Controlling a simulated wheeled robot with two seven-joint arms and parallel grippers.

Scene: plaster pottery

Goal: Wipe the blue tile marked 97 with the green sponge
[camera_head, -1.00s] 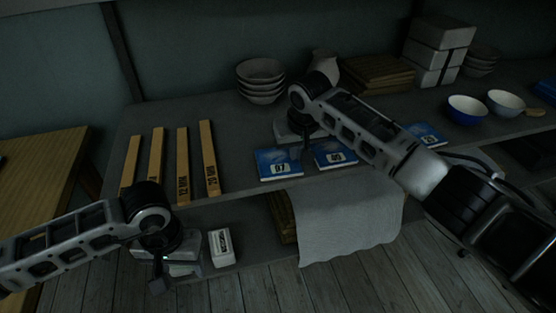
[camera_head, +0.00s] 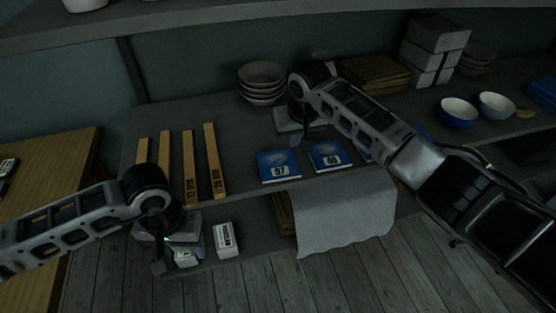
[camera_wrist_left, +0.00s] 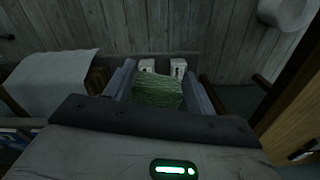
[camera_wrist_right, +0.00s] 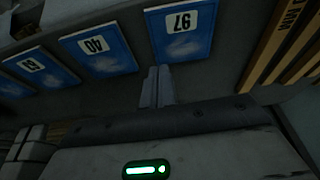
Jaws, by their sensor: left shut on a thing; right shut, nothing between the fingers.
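The blue tile marked 97 (camera_head: 278,170) lies flat near the front edge of the grey shelf. It also shows in the right wrist view (camera_wrist_right: 178,45), with pale smudges on its face. My left gripper (camera_head: 170,248) is low at the left, in front of the shelf and well away from the tile. In the left wrist view it is shut on the green sponge (camera_wrist_left: 158,92). I cannot make out the sponge in the head view. My right gripper (camera_head: 303,137) is above the shelf, just behind the tile, shut and empty; its closed fingers (camera_wrist_right: 157,85) point towards the tiles.
Another blue tile marked 40 (camera_head: 329,157) lies to the right of tile 97. Wooden strips (camera_head: 190,170) lie to the left. Stacked bowls (camera_head: 262,82) stand behind. A grey cloth (camera_head: 343,215) hangs over the front edge. A white box (camera_head: 226,240) sits on the lower shelf.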

